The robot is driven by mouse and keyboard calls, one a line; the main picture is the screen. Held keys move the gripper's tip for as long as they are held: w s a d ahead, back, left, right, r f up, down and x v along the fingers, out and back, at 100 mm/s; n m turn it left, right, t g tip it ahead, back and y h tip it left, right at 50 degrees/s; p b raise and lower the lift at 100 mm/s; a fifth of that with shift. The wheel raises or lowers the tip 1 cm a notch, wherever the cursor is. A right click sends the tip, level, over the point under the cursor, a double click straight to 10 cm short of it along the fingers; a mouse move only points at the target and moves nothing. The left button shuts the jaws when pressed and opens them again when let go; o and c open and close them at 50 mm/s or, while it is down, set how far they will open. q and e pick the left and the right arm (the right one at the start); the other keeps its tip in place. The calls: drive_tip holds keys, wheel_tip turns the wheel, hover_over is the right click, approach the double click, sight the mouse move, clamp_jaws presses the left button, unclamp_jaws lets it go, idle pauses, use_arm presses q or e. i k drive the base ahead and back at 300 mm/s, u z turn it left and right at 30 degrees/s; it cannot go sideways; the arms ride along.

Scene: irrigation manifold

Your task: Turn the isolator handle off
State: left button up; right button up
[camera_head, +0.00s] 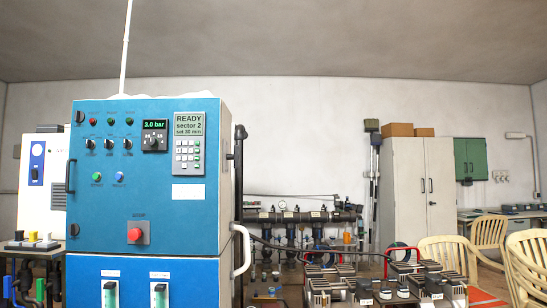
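A blue control cabinet (150,225) stands close in front of me, left of centre. No part is clearly labelled as the isolator handle. Candidates are a small black fitting (80,117) at the door's upper left, a black fitting (69,177) on its left edge, and a black lever-like part (239,133) at the cabinet's right side. Their on or off positions are too small to tell. The display (189,124) reads "READY sector 2 set 30 min", and a gauge (154,135) reads 3.0 bar. Neither gripper is in view.
A red push button (135,234) sits low on the door. A white curved bar (242,250) sticks out at the cabinet's right side. Behind are a pipe manifold (300,217), a grey locker (416,190), cream chairs (447,251) and battery-like units (330,285).

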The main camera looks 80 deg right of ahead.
sight(235, 156)
drive_tip(key=k, duration=0.45)
drive_tip(key=z, duration=2.25)
drive_tip(key=i, duration=0.5)
drive_tip(key=u, duration=0.6)
drive_tip(key=k, duration=0.65)
drive_tip(key=z, duration=0.05)
drive_tip(key=i, duration=0.5)
drive_tip(key=z, duration=0.75)
drive_tip(key=i, duration=0.8)
drive_tip(key=u, duration=0.25)
